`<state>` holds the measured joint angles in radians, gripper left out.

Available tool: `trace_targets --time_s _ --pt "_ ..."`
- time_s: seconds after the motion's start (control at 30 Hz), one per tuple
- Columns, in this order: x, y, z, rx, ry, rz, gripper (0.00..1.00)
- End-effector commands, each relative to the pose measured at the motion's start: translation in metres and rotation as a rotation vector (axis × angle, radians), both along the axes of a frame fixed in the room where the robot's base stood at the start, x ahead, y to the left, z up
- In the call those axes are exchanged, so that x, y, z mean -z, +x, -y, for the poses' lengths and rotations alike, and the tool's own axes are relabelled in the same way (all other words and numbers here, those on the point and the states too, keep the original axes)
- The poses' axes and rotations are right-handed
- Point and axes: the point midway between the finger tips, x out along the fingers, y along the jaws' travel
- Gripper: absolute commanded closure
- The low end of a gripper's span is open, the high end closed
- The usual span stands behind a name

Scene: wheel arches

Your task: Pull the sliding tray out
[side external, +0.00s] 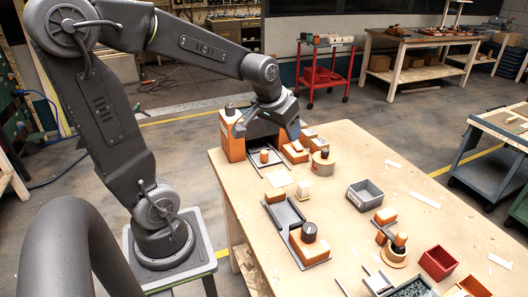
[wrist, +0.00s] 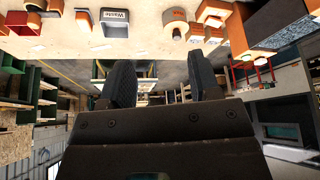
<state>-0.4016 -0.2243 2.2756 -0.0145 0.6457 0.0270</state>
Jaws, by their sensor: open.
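The sliding tray (side external: 258,164) appears to be the thin dark tray at the far left of the table, in front of an orange block-like housing (side external: 232,148). A small orange piece with a dark top (side external: 265,156) stands on it. My gripper (side external: 267,122) is above and beside the housing, its fingers spread and apparently empty. The fingers hide part of the housing and tray. In the wrist view my open gripper (wrist: 164,82) points past the table edge; an orange box with a dark face (wrist: 275,25) is at upper right. I cannot tell the tray there.
Orange blocks (side external: 295,152) and a round wooden piece (side external: 323,163) stand right of the tray. A longer grey tray (side external: 285,213), a grey bin (side external: 365,195) and a red bin (side external: 438,262) lie nearer. Bare tabletop (side external: 330,215) shows between them.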

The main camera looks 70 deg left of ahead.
Motion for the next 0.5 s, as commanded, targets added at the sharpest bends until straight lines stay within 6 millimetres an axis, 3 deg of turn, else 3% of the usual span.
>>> trace_targets --time_s 0.03,0.1,0.3,0.4,0.5 --pt "0.014 0.01 -0.029 -0.063 -0.007 -0.017 0.43" --pt "0.032 0.02 -0.067 -0.14 -0.012 -0.026 0.43" --pt "0.083 0.024 -0.16 -0.32 -0.024 -0.04 0.43" --pt "0.101 0.02 -0.187 -0.372 -0.027 -0.043 0.43" --pt "0.111 0.017 -0.201 -0.397 -0.028 -0.044 0.43"
